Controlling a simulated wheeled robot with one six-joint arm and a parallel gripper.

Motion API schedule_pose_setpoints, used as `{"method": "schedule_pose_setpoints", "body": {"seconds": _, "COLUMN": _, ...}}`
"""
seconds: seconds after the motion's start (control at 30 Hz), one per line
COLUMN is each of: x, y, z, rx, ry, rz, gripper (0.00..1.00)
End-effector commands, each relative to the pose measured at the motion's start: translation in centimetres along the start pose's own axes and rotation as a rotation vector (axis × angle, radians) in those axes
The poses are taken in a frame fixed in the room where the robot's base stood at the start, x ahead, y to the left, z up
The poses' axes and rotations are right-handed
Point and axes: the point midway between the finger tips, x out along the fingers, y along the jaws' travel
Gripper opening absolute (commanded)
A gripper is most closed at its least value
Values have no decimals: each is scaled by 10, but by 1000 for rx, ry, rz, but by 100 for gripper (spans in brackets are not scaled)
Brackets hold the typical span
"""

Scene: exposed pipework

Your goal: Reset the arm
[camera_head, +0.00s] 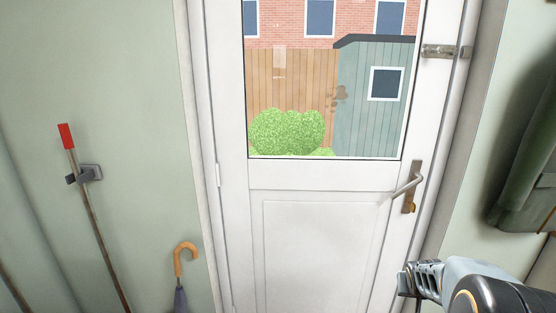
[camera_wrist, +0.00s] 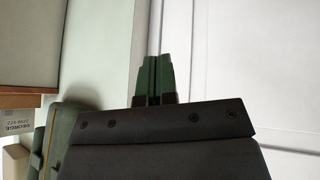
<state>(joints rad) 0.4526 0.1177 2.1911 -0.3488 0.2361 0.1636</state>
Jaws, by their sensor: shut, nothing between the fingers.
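My gripper (camera_head: 404,280) is at the lower right of the head view, in front of the lower right part of a white door, with my arm reaching in from the right edge. In the wrist view my gripper (camera_wrist: 152,58) has its two dark green fingers together, with nothing between them. The white door (camera_head: 310,240) has a glass pane at the top. A lever handle (camera_head: 408,187) is on its right side, above my gripper and apart from it. A brass-coloured piece hangs just below the lever. The door looks shut.
A metal bolt (camera_head: 445,51) sits high on the right of the door. A red-topped pole (camera_head: 92,225) is held in a wall clip, and an umbrella (camera_head: 181,297) hangs at the lower left. A dark green garment (camera_head: 528,165) is at the right. The space before the door's middle looks clear.

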Motion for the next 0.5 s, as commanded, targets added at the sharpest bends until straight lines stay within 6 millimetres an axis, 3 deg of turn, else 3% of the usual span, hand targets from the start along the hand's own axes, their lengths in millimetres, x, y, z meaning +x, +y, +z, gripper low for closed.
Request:
{"method": "schedule_pose_setpoints", "body": {"seconds": 0.03, "x": -51, "y": -13, "z": 3, "rx": -18, "ry": -86, "rz": -19, "gripper": 0}}
{"method": "schedule_pose_setpoints", "body": {"seconds": 0.2, "x": -163, "y": -57, "z": 46, "rx": -84, "ry": -327, "rz": -124, "gripper": 0}}
{"method": "schedule_pose_setpoints", "body": {"seconds": 0.4, "x": -268, "y": -90, "z": 63, "rx": -166, "ry": -374, "rz": -248, "gripper": 0}}
{"method": "schedule_pose_setpoints", "body": {"seconds": 0.5, "x": -298, "y": -99, "z": 55, "rx": -204, "ry": -310, "rz": -282, "gripper": 0}}
